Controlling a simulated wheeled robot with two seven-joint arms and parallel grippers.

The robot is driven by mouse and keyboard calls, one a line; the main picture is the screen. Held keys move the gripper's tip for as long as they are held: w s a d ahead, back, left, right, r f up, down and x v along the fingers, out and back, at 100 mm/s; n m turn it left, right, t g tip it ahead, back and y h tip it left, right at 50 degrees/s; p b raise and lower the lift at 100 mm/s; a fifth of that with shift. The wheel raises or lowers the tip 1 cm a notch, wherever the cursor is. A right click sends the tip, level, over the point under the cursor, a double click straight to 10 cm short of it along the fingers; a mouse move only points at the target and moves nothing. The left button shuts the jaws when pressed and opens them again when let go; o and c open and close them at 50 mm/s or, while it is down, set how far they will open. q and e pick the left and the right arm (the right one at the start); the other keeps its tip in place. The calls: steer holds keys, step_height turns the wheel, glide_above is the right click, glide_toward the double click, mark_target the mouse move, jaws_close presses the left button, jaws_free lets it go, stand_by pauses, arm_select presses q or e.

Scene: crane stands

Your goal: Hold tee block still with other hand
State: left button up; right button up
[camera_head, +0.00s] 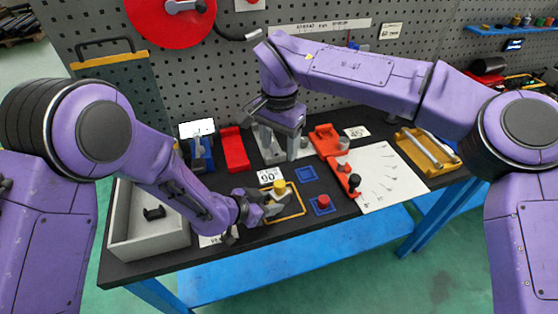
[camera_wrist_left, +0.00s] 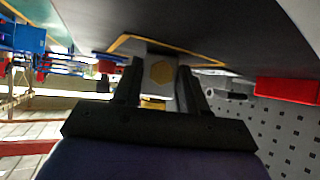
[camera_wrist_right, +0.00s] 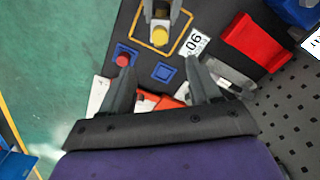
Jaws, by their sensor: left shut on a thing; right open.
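The tee block, grey with a yellow cap (camera_head: 279,187), stands inside a yellow-outlined square on the dark bench. My left gripper (camera_head: 268,204) is shut on it, low over the bench. In the left wrist view the block (camera_wrist_left: 160,72) sits between both fingers, its yellow hexagonal face showing. In the right wrist view its yellow top (camera_wrist_right: 159,37) shows between the left gripper's fingers. My right gripper (camera_head: 279,143) is open and empty, pointing down behind the block and apart from it. In its own view the right gripper's fingers (camera_wrist_right: 158,75) are spread wide.
A grey bin (camera_head: 146,240) is at left, a white board (camera_head: 390,178) at right.

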step_height(320, 180, up, 4)
steer(key=shift+f, duration=0.1)
arm_select(q)
steer(key=o, duration=1.3)
steer(key=shift+o, duration=0.2)
steer(key=shift+s+r, duration=0.1)
